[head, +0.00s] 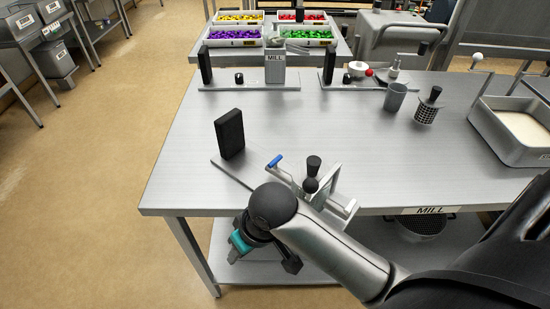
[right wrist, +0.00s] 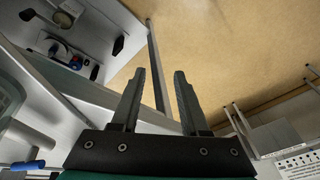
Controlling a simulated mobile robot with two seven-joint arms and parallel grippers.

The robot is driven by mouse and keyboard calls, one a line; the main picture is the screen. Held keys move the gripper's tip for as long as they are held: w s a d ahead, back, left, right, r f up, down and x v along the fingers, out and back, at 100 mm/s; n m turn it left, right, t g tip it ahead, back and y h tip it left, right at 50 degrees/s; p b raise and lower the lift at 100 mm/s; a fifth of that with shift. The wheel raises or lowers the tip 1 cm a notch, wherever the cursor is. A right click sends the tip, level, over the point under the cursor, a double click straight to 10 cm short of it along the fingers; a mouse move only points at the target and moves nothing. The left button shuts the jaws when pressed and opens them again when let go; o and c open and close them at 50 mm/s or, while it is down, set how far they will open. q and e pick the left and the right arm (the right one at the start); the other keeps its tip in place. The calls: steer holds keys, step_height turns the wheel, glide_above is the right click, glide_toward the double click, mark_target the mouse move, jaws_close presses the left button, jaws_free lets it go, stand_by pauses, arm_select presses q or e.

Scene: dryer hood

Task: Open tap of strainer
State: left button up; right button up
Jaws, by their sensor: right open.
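A metal device with a blue-handled lever (head: 275,161), which looks like the strainer's tap, stands at the near edge of the steel table. A black knob (head: 313,164) stands on the device, and my right arm hides part of it. The blue lever also shows in the lower left corner of the right wrist view (right wrist: 28,165). My right gripper is in front of the table edge, below and left of the device, apart from the lever. In the right wrist view its jaws (right wrist: 160,75) are open and empty, over the floor and table edge. My left gripper is not in view.
A black upright block (head: 230,134) stands left of the device. A cup (head: 395,97), a perforated cylinder (head: 427,108) and a tray of pale material (head: 520,128) are on the right of the table (head: 300,115). The table's middle is clear, and open floor (head: 90,190) lies left.

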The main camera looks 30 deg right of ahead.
steer(key=w+d+r+g, duration=0.1)
steer(key=w+r, duration=0.3)
steer(key=w, duration=0.1)
step_height(320, 180, up, 17)
steer(key=m+g+h, duration=0.2)
steer(key=m, duration=0.7)
glide_above(275, 160)
step_height(275, 160, down, 15)
steer(key=shift+f+b, duration=0.1)
steer(key=shift+b, duration=1.15)
steer(key=shift+d, duration=0.1)
jaws_close()
